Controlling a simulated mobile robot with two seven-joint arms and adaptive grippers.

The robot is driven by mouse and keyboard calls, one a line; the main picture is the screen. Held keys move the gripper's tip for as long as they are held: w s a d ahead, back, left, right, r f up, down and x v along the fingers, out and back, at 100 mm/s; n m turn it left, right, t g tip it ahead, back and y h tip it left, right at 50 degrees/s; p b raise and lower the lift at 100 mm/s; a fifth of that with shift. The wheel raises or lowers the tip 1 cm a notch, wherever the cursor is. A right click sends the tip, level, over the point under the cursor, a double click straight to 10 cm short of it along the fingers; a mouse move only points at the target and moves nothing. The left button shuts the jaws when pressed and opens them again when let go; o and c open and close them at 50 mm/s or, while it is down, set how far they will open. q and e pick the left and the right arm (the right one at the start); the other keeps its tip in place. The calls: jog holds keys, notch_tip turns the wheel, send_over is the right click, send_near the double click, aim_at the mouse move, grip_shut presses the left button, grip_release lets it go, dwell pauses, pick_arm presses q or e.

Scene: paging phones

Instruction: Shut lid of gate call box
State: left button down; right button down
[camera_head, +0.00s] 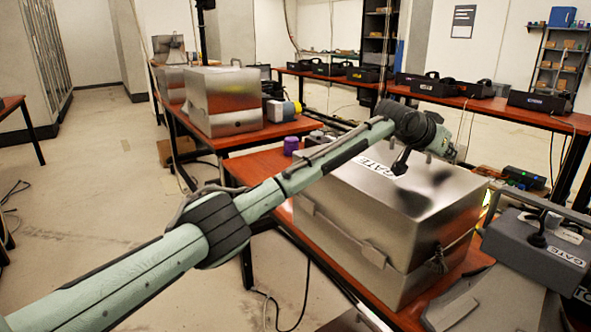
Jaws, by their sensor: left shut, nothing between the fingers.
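The gate call box is a large silver metal case (335,226) on a red-brown table, with a white GATE label (376,168) on its lid (345,185). The lid lies down over the body, and a seam with a front latch (372,254) shows. I cannot tell whether it is fully seated. My left arm reaches across above the lid from the lower left. My left gripper (401,164) is dark, shut and empty, low over the lid near the label; contact cannot be told. A dark reflection shows on the lid to its right.
A purple object (291,145) is behind the case. Another silver case (223,100) stands on the table at the back left. Floor at the left is mostly clear.

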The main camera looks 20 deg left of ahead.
pick_arm(q)
jog(key=shift+w+d+f+g, duration=0.25)
jog(key=shift+w+f+g, duration=0.05)
jog(key=shift+f, duration=0.35)
pick_arm(e)
jog(key=shift+w+d, duration=0.2)
jog(key=shift+w, duration=0.1)
